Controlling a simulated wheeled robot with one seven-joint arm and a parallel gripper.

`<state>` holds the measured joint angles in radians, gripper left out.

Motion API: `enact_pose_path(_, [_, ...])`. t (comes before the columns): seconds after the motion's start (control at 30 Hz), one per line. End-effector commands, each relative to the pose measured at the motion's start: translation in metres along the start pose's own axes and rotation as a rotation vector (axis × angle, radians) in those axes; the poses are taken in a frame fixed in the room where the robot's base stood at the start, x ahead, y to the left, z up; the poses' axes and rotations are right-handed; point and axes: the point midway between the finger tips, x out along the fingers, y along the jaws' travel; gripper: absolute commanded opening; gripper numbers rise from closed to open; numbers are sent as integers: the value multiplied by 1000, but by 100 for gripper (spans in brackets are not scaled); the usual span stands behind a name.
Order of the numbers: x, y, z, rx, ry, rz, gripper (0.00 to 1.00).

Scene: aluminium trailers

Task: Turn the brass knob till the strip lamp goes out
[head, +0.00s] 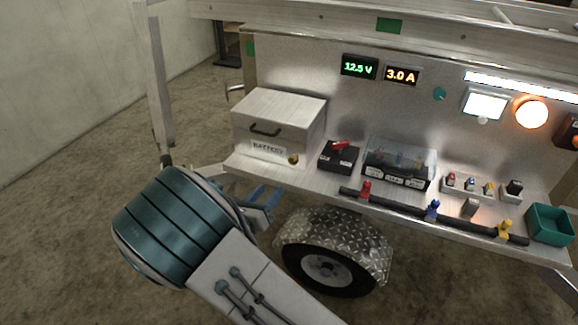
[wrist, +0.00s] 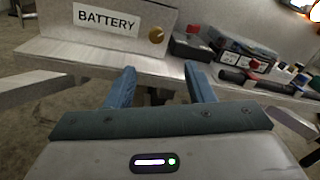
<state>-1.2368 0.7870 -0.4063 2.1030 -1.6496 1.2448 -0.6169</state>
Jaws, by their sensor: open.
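The brass knob (head: 293,159) is on the lower right of the front of the grey metal battery box. In the wrist view the knob (wrist: 156,35) is just beyond and above the gap between my fingertips. The strip lamp (head: 525,87) at the upper right of the back panel glows white. My gripper (wrist: 160,78) is open and empty, its two blue fingers apart and pointing toward the shelf edge below the knob. In the head view my gripper (head: 264,198) is partly hidden behind my arm, low and in front of the shelf. It does not touch the knob.
The battery box (head: 277,105) stands at the shelf's left end. A red switch (head: 340,153), a clear-covered fuse box (head: 399,165), a black cable bar with coloured plugs (head: 400,207) and a teal bin (head: 549,224) extend rightward. A wheel (head: 326,270) is below. A round orange lamp (head: 531,112) glows.

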Motion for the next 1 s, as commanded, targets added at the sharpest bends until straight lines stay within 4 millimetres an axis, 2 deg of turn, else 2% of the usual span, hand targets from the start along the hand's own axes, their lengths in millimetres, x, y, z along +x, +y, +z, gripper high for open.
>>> enact_pose_path(0.17, [10,6,0,-17,-19,14,48])
enact_pose_path(0.5, [79,6,1,-16,-17,13,48])
enact_pose_path(0.7, [114,7,1,-15,-17,13,48])
enact_pose_path(0.83, [128,7,2,-14,-16,14,48])
enact_pose_path(1.0, [135,7,3,-15,-16,16,48])
